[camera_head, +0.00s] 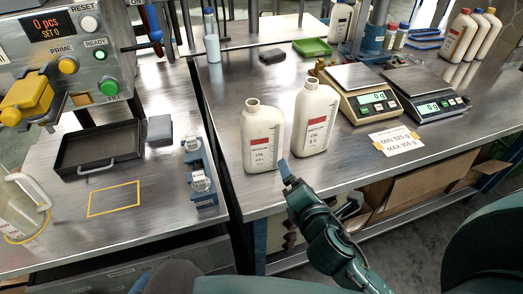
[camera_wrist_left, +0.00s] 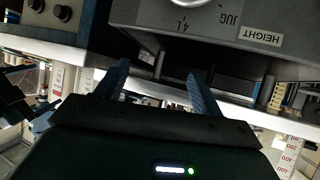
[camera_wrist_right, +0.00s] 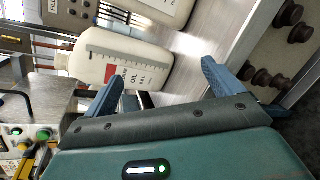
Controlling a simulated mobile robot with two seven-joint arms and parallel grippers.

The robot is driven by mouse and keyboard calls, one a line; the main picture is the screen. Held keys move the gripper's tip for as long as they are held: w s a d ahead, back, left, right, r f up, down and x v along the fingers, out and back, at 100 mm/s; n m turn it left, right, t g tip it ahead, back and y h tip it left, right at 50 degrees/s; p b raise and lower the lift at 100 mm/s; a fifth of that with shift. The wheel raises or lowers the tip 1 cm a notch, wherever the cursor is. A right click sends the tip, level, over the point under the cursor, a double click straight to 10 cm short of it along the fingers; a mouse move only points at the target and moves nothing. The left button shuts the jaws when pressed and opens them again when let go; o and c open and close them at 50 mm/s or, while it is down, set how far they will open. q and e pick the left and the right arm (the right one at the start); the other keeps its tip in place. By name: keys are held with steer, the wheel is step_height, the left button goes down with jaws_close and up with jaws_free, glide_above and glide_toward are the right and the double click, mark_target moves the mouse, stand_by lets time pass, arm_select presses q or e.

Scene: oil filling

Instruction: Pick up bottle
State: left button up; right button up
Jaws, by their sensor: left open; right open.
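Two white bottles with red and white labels stand upright on the metal table: the left bottle (camera_head: 262,135) and the right bottle (camera_head: 313,116), both without caps. My right gripper (camera_head: 287,172) is in front of them, close to the table's front edge. Part of a second bottle shows at the top. My left gripper (camera_wrist_left: 158,82) is open and empty in the left wrist view, under a grey machine panel.
Two scales (camera_head: 362,102) stand right of the bottles, with a paper sign (camera_head: 397,140) in front. More white bottles (camera_head: 460,38) stand at the back right. The left bench carries a black tray (camera_head: 85,150) and a yellow-outlined square (camera_head: 114,198).

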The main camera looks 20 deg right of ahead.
mark_target(266, 141)
steer(key=shift+o, duration=0.7)
steer(key=w+a+r+n+t+y, duration=0.2)
steer(key=a+r+n+t, duration=0.1)
steer(key=n, duration=0.9)
steer(key=shift+w+a+r, duration=0.35)
steer(key=shift+r, duration=0.1)
steer(key=shift+n+t+y, duration=0.3)
steer(key=shift+n, duration=0.1)
steer(key=w, duration=0.8)
steer(key=shift+a+r+p, duration=0.1)
steer(key=shift+a+p, duration=0.15)
steer(key=shift+p, duration=0.05)
steer(key=w, duration=0.4)
steer(key=shift+r, duration=0.2)
arm_select(q)
steer(key=shift+s+r, duration=0.15)
steer(key=shift+r, duration=0.05)
arm_select(e)
steer(key=shift+w, duration=0.6)
steer(key=shift+c, duration=0.3)
steer(key=c, duration=0.6)
